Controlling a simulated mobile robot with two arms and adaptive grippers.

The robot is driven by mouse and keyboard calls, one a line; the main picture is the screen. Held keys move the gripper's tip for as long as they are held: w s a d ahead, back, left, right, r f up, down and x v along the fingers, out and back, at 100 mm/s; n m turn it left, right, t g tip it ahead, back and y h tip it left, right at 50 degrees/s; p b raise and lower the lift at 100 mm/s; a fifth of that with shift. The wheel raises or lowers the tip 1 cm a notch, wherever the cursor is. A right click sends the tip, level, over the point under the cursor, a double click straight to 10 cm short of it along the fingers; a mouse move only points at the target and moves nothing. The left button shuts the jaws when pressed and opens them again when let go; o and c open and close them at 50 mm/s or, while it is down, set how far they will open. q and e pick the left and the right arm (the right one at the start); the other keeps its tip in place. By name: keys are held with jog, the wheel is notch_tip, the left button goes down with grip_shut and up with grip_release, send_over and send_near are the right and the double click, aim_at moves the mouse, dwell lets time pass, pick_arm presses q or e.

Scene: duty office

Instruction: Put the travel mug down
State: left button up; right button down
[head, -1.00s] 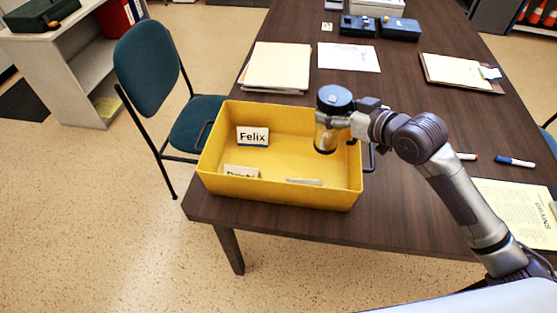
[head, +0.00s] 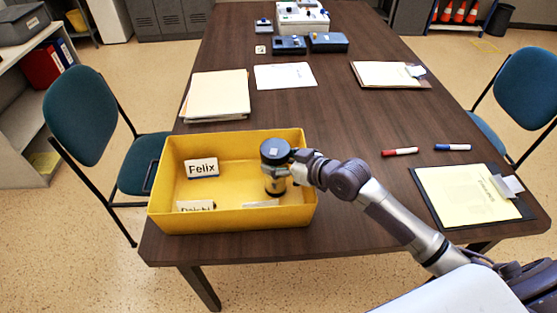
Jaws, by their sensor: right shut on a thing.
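My right gripper (head: 288,170) comes in from the right and is shut on the mug. A name card reading "Felix" (head: 202,168) stands in the tray. Another card (head: 196,206), partly hidden by the front wall, is near the front. A white item (head: 262,204) lies beside it. My left gripper is not in view.
The tray sits at the near left of the dark table (head: 340,190). Folders (head: 216,94) and a paper (head: 285,76) lie behind it. Red (head: 400,151) and blue (head: 452,147) markers and a clipboard (head: 465,195) lie to the right. Chairs stand at both sides.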

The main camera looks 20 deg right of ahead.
jog(key=shift+f, duration=0.1)
jog(key=shift+c, duration=0.5)
grip_release()
jog(key=shift+s, duration=0.1)
jog(key=v, duration=1.2)
jog(key=shift+a, duration=0.1)
